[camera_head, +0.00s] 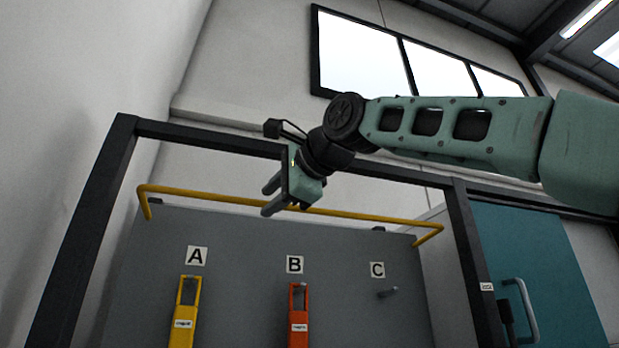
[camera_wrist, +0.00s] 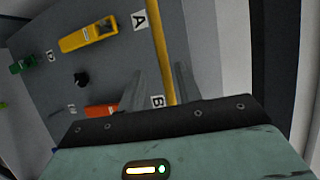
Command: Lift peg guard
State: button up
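The peg guard, a thin yellow bar (camera_head: 230,200), runs across the top of a grey peg board (camera_head: 238,240), with bent ends at left and right. It also shows as a yellow bar in the wrist view (camera_wrist: 160,40). In the wrist view the bar appears between the open fingers (camera_wrist: 158,78). I cannot tell whether they touch it. Nothing is held.
A yellow tool (camera_head: 184,312) hangs under label A and an orange tool (camera_head: 299,318) under label B. Peg C (camera_head: 388,292) is bare. A green item (camera_wrist: 24,64) shows in the wrist view. A dark frame (camera_head: 85,225) surrounds the board; a teal door (camera_head: 535,265) stands right.

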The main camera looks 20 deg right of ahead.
jog(key=b+v, duration=0.2)
jog(key=v, duration=1)
jog(key=shift+b, duration=0.35)
